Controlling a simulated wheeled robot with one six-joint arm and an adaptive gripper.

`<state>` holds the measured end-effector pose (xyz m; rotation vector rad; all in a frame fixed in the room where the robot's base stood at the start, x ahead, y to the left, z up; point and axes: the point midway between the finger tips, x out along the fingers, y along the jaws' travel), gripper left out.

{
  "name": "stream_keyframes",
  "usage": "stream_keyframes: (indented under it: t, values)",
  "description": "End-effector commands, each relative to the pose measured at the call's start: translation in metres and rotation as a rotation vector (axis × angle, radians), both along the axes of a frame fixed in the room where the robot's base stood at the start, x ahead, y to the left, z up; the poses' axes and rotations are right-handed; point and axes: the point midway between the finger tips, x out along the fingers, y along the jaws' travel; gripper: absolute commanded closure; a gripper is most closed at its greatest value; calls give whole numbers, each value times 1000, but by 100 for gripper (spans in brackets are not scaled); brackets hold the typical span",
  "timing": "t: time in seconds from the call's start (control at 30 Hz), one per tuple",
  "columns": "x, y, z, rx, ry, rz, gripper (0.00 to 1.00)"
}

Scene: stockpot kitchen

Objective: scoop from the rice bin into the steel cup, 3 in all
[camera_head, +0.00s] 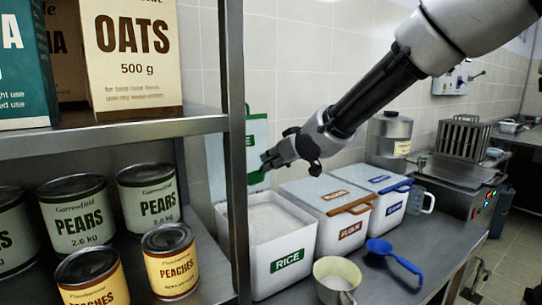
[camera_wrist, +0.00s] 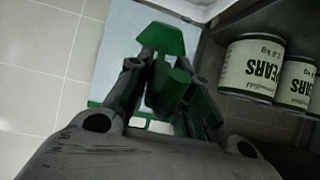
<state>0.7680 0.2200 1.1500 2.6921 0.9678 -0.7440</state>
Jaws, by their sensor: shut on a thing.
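My gripper (camera_head: 270,160) is shut on the green handle (camera_wrist: 178,88) of a pale blue lid (camera_wrist: 128,45). The lid stands upright by the tiled wall behind the rice bin; in the head view the shelf post partly hides it (camera_head: 258,130). The white rice bin (camera_head: 283,262), with a green RICE label, is open and full of white rice (camera_head: 265,218). A blue scoop (camera_head: 380,247) lies on the counter right of the cup, apart from my gripper.
A closed flour bin (camera_head: 350,232) and another closed bin with a blue handle (camera_head: 394,208) stand right of the rice bin. A shelf post (camera_head: 237,200) stands at left, beside cans (camera_head: 170,262).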

Motion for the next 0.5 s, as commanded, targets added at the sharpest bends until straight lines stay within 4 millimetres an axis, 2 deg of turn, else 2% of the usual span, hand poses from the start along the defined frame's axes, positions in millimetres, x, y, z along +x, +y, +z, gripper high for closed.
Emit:
stream_keyframes:
  t: [0.17,0.5]
  values:
    - [0,0,-6,-6,9,-1,100]
    - [0,0,-38,-6,9,0,100]
